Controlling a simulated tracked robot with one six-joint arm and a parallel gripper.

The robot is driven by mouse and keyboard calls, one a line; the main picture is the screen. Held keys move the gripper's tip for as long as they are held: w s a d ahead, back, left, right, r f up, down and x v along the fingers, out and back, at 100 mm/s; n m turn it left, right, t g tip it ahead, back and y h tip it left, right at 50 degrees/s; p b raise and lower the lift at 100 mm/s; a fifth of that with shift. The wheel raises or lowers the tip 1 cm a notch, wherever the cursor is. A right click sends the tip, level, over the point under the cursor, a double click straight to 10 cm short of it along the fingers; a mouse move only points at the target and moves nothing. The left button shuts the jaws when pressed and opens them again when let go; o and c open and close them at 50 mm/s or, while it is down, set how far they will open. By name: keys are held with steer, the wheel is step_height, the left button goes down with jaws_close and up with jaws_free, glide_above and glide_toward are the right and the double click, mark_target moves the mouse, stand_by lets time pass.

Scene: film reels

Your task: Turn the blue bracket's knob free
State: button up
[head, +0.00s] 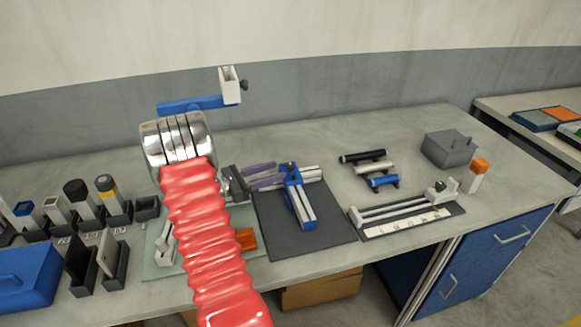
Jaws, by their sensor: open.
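A blue bracket (292,178) sits across a silver rail assembly on the dark mat in the middle of the bench. A small dark knob (291,165) shows at its upper end. My gripper (279,172) has two purple fingers, apart and pointing right, with nothing seen between them. Their tips are just left of the bracket's upper end, close to the knob. I cannot tell whether they touch it. A second blue bar (190,105) stands higher at the back, with a white block (230,85) and a dark side knob (244,85).
My red-sleeved arm hides part of the pale green mat (160,262). Dark holders with several upright pieces and a blue box (25,280) stand left. Right are three cylinders (375,168), a slotted rail fixture (405,208) and a grey box (448,148). Bare bench lies behind.

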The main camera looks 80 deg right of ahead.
mark_target(291, 165)
steer(key=x, duration=0.7)
steer(key=shift+r, duration=0.1)
steer(key=shift+c, duration=0.2)
